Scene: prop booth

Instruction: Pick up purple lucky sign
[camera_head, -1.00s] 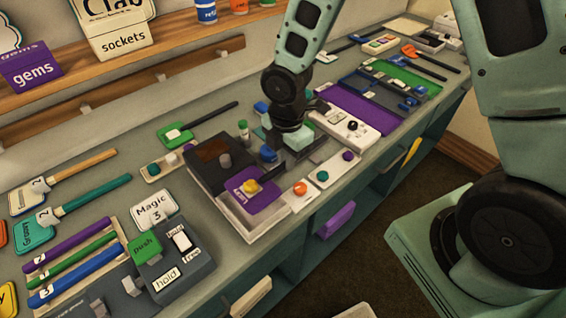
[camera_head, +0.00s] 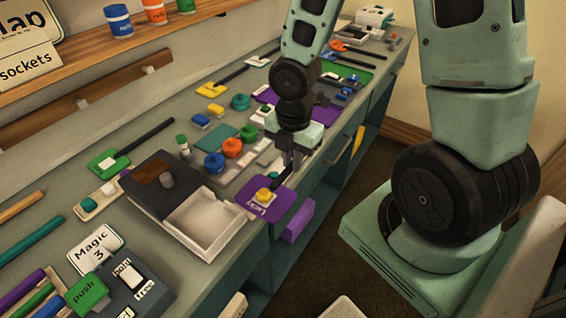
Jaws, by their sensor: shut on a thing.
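The purple lucky sign (camera_head: 249,209) has a yellow knob-like piece on its face, white lettering and a dark handle. My gripper (camera_head: 287,180) is shut on its handle, just up and right of the purple panel. The sign is held at the counter's front edge, to the right of the white open tray (camera_head: 229,229). It looks clear of the tray. The fingertips are small and dark here, and part of the handle is hidden by them.
The tray is empty beside a dark box (camera_head: 146,184). A purple drawer front (camera_head: 297,222) sticks out below the sign. Floor (camera_head: 330,255) shows between the counter and my base.

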